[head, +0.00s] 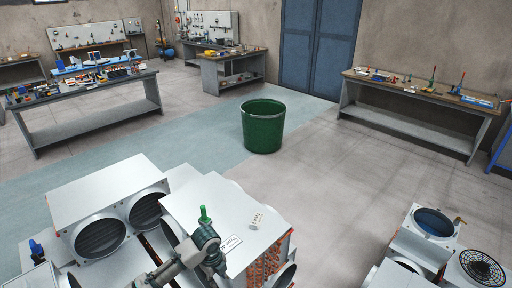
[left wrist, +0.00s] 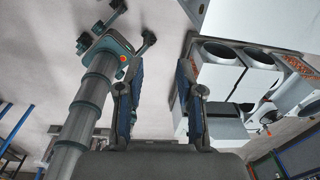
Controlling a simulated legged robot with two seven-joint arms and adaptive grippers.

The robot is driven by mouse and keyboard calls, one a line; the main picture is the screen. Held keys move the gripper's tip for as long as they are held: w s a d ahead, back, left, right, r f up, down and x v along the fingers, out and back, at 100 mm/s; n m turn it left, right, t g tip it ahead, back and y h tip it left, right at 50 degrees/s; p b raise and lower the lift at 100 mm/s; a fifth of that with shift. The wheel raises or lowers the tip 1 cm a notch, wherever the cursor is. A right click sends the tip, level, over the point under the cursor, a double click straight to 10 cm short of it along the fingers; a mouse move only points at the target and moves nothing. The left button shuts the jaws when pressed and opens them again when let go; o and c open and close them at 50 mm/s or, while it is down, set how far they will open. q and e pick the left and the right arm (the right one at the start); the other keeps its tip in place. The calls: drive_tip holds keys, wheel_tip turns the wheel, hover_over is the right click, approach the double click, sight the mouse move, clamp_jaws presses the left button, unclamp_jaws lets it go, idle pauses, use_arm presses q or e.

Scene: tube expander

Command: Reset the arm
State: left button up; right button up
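My left gripper (head: 208,248) shows in the head view above the white heat-exchanger unit (head: 205,208) at the bottom middle. Its arm comes in from the bottom left. White units with round openings (left wrist: 225,75) show beyond the fingers to the right. My right gripper is in neither view.
A green bin (head: 263,128) stands on the open floor. Workbenches with tools stand at the left (head: 90,95), back (head: 230,68) and right (head: 415,100). More units with a black fan grille (head: 482,268) are at the bottom right.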

use_arm(q)
drive_tip(key=s+d+f+n+t+h, duration=0.25)
drive_tip(key=s+d+f+n, duration=0.35)
drive_tip(key=s+f+n, duration=0.45)
drive_tip(key=s+a+f+n+y, duration=0.1)
drive_tip(key=s+a+f+n, duration=0.1)
drive_tip(key=s+a+n, duration=0.6)
drive_tip(key=s+a+f+n+y, duration=0.2)
drive_tip(key=s+a+n, duration=0.45)
drive_tip(key=s, duration=0.35)
wheel_tip(320, 180, down, 30)
drive_tip(key=s+m+b, duration=0.1)
drive_tip(key=s+b, duration=0.1)
drive_tip(key=b, duration=0.2)
drive_tip(key=s+a+f+g+b, duration=0.1)
drive_tip(key=s+a+f+b, duration=0.2)
drive_tip(key=s+f, duration=1.4)
wheel_tip(320, 180, down, 3)
drive_tip(key=shift+s+f+g+b, duration=0.1)
drive_tip(key=shift+s+g+b, duration=0.2)
drive_tip(key=shift+b, duration=0.3)
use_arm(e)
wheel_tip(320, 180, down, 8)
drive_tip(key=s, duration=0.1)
